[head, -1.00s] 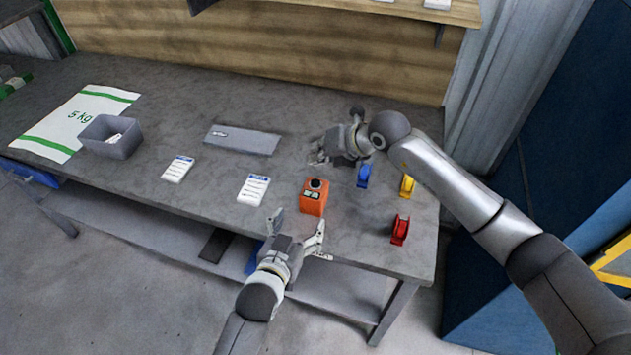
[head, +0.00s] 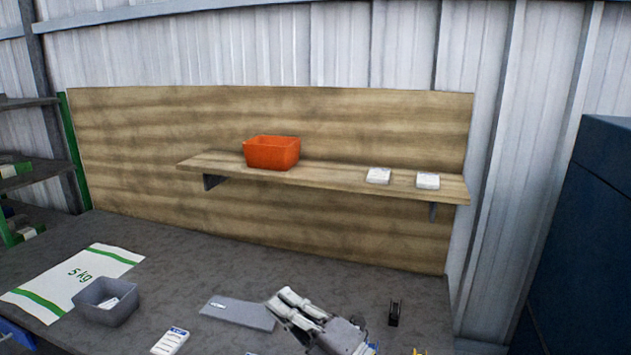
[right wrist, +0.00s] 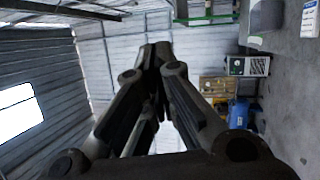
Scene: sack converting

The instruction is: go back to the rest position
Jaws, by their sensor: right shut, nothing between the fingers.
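My right gripper (head: 284,303) is at the bottom of the head view, over the workbench, pointing up and left in the picture. Its fingers are closed together with nothing between them. In the right wrist view the fingertips (right wrist: 156,56) meet, with open room beyond. My left gripper is not in the head view now.
The workbench (head: 190,265) holds a sack (head: 75,280), a grey bin (head: 105,312), a grey flat plate (head: 238,312), a printed card (head: 170,341) and a small black object (head: 394,313). A shelf (head: 335,180) above bears an orange bin (head: 272,153) and two white stacks.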

